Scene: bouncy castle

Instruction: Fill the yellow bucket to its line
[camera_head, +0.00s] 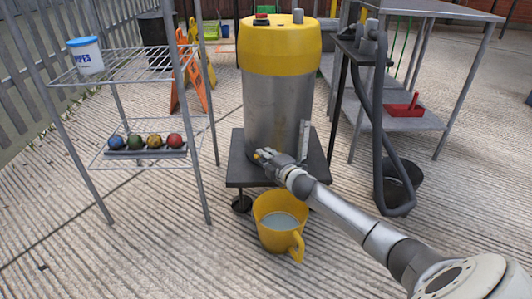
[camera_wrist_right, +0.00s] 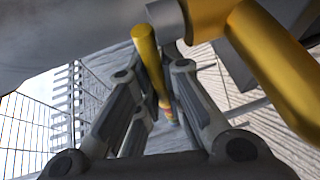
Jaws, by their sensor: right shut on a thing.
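The yellow bucket (camera_head: 272,238) stands upright on the ground in front of the black stand. Grey liquid (camera_head: 280,220) shows inside it; I cannot make out a fill line. The steel tank (camera_head: 277,112) with a yellow top stands on the stand, above and behind the bucket. My right gripper (camera_head: 266,158) is at the tank's lower front, above the bucket. In the right wrist view it is shut on a yellow lever (camera_wrist_right: 146,48) between its fingers. A thicker yellow pipe (camera_wrist_right: 275,65) is beside it. The outlet is hidden in the head view. My left gripper is out of view.
A wire rack (camera_head: 140,66) at left holds a white tub (camera_head: 86,55) and several coloured balls (camera_head: 145,141). A black bucket (camera_head: 402,182) stands below. Ground in front is clear.

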